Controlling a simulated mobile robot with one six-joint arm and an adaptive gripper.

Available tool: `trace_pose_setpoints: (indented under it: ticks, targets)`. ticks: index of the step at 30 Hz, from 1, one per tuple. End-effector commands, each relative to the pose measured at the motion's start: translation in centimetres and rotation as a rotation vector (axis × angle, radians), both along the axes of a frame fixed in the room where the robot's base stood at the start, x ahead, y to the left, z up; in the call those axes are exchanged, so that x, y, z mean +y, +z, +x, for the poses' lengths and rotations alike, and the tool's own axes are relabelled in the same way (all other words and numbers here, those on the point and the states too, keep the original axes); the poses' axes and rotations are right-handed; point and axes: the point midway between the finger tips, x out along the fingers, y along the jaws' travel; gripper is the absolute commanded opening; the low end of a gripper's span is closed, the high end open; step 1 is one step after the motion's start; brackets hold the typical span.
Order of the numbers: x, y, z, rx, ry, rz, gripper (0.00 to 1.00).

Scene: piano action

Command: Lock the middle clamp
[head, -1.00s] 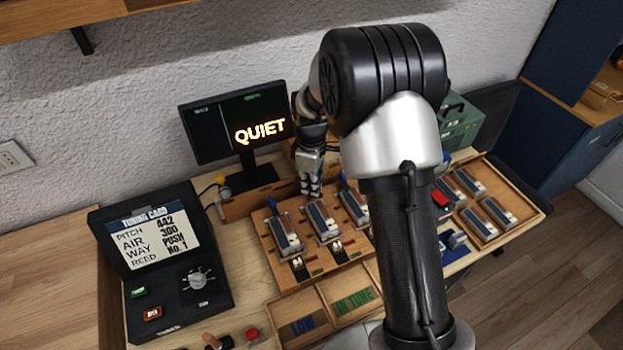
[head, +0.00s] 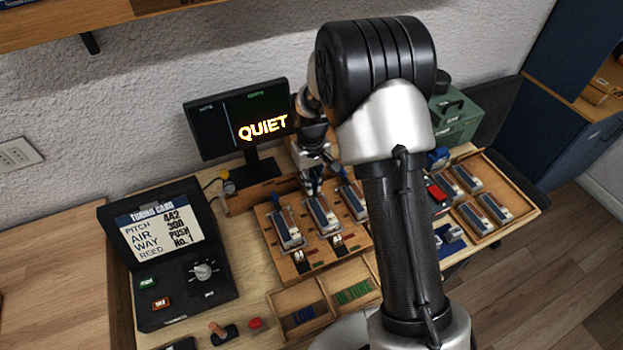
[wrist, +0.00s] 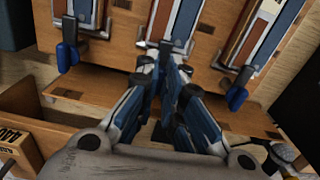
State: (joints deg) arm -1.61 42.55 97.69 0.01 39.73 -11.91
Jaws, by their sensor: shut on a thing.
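Three clamps stand in a row on a wooden board, each beside a long block with blue and brown strips. The middle clamp (wrist: 174,46) is straight ahead in the wrist view, and its block (head: 322,214) shows in the head view. My gripper (wrist: 168,66) is at the near end of this clamp, its fingers closed together on the clamp's lever, which they mostly hide. The left clamp's blue lever (wrist: 67,56) and the right clamp's blue lever (wrist: 238,96) hang free on either side. My gripper also shows in the head view (head: 314,188), behind the middle block.
A monitor (head: 240,118) reading QUIET stands at the back left. A tuning card console (head: 165,250) is at the left. A tray with several blocks (head: 505,217) and a green box (head: 455,120) are at the right. Open bins (head: 300,300) lie in front.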

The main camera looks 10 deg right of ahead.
Motion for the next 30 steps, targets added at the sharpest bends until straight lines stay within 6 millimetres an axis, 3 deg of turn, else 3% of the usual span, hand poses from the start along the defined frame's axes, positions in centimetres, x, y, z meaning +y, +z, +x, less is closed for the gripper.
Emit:
trace_pose_setpoints:
  ticks: [20, 21, 30]
  targets:
    - [0.05, -0.18, -0.17, 0.004, -0.057, 0.000, 0.00]
    - [0.05, -0.18, -0.17, 0.004, -0.057, 0.000, 0.11]
    - [0.05, -0.17, -0.18, 0.005, -0.055, 0.000, 0.31]
